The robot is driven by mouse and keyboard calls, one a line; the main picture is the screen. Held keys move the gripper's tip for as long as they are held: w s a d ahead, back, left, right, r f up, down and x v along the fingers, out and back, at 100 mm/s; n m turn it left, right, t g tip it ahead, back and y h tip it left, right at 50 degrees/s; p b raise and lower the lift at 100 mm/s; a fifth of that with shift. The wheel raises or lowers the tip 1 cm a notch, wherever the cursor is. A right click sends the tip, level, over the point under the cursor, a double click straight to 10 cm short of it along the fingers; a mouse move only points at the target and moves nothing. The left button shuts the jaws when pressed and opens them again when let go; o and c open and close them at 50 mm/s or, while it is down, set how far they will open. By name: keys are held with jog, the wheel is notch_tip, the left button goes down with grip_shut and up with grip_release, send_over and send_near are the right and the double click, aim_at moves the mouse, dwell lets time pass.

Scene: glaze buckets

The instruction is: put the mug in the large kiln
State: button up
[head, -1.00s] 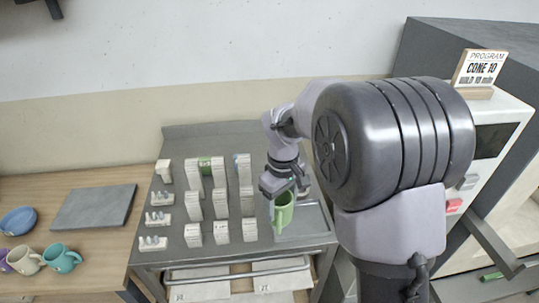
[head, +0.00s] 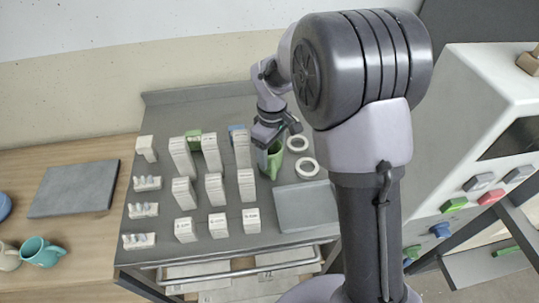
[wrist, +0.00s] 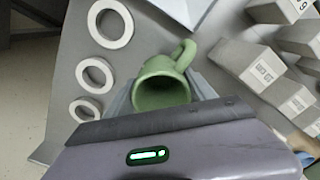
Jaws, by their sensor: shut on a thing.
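The green mug (head: 270,160) is in my gripper (head: 272,138), above the back right part of the grey cart top. In the wrist view the mug (wrist: 163,85) sits between the two fingers, its open mouth toward the camera and its handle at the upper right. My gripper (wrist: 160,92) is shut on it. A white machine (head: 470,90) with a dark window and coloured buttons stands at the right. It may be the large kiln, but its chamber and door do not show clearly, and my arm hides part of the area beside it.
White blocks (head: 214,187) stand in rows on the cart, left of the mug. White rings (head: 307,167) lie right of it, behind an empty grey tray (head: 305,207). A teal mug (head: 41,251) and grey slab (head: 73,188) are on the wooden table at left.

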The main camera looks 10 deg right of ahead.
jog(key=shift+r, duration=0.1)
jog(key=o, duration=1.7)
